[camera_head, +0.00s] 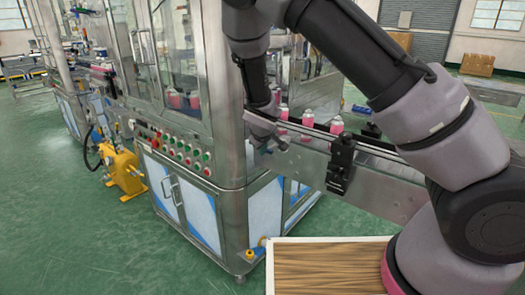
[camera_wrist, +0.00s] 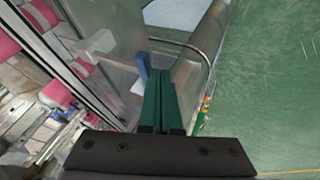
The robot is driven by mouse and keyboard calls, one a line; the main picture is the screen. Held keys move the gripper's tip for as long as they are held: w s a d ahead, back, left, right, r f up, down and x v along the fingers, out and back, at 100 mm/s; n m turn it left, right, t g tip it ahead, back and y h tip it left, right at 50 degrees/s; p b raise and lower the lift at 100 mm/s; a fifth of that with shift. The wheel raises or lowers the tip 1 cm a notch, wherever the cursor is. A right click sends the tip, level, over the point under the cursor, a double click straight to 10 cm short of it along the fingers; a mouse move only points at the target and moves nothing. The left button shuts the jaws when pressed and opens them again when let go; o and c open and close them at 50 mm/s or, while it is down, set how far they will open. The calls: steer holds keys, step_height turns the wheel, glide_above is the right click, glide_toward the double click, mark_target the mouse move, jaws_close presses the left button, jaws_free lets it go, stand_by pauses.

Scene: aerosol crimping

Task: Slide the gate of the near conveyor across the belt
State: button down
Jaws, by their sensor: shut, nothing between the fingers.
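The near conveyor (camera_head: 375,185) runs from the machine cabinet toward the right, with a metal side wall and a black bracket (camera_head: 341,162) on it. My gripper (camera_wrist: 160,75) is shut and empty in the wrist view, its two green fingers side by side. In the head view my arm's end reaches the conveyor beside the cabinet; the fingers are hard to make out there. In the wrist view a blue tab (camera_wrist: 143,67) stands just left of my fingertips, close to them; I cannot tell whether they touch. I cannot tell for sure which part is the gate.
Pink cans with white tops (camera_head: 308,118) stand on the belt; pink cans (camera_wrist: 57,95) also show in the wrist view. The steel cabinet (camera_head: 205,150) has a button panel. A wooden-topped surface (camera_head: 325,268) lies below the conveyor. Green floor (camera_head: 70,230) is open at left.

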mark_target(275, 144)
steer(key=w+d, duration=0.4)
steer(key=w, duration=0.1)
steer(key=shift+w, duration=0.1)
steer(key=shift+w+d+r, duration=0.1)
steer(key=shift+w+d, duration=0.05)
steer(key=shift+d, duration=0.05)
steer(key=shift+w, duration=0.1)
